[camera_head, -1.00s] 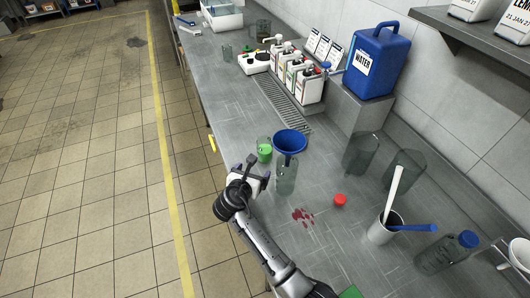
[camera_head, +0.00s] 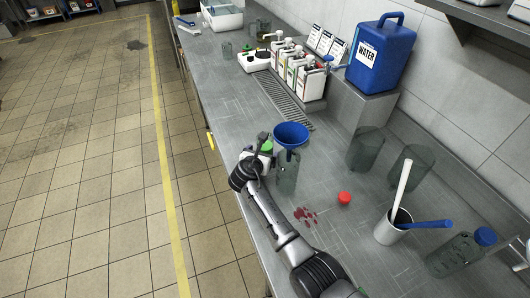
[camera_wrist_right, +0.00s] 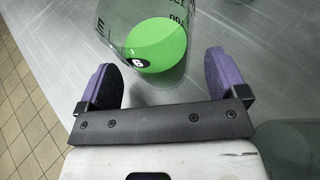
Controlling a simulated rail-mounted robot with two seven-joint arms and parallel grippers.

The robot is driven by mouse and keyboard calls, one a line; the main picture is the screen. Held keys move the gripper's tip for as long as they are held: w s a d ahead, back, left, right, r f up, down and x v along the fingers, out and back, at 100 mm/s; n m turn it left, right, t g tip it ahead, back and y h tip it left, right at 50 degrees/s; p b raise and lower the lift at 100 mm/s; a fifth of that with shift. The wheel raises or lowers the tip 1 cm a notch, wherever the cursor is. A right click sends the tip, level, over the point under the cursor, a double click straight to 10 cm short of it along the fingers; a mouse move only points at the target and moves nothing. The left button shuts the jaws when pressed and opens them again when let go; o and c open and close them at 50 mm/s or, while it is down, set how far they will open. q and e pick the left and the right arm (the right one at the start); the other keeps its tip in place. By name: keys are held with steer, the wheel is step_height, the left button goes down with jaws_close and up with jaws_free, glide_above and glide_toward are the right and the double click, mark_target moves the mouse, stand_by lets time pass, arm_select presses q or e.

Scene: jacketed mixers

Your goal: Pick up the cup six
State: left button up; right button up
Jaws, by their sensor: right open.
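A clear cup (camera_wrist_right: 118,32) with bright green in it and a small black round mark stands on the bench. The digit on the mark is hard to read; it looks like an 8 or a 6. In the head view, the green (camera_head: 267,146) shows just past my right gripper (camera_head: 258,152), which hides much of the cup. In the right wrist view, my right gripper (camera_wrist_right: 160,62) is open. Its two purple-lined fingers are on either side of the cup's near part, with gaps visible. My left gripper is not in view.
A clear bottle (camera_head: 287,178) with a blue funnel (camera_head: 291,134) stands close right of the cup. A red cap (camera_head: 344,198) and a red spill (camera_head: 304,215) lie nearer. Clear beakers (camera_head: 365,149) stand further right. The bench's edge is close on the left.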

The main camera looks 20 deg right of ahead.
steer(key=shift+b+x, duration=0.3)
steer(key=shift+x, duration=0.75)
steer(key=shift+c, duration=0.2)
steer(key=shift+c, duration=1.4)
steer(key=c, duration=0.7)
steer(key=shift+r, duration=0.3)
step_height(320, 180, up, 10)
steer(key=p, duration=0.4)
steer(key=shift+f, duration=0.2)
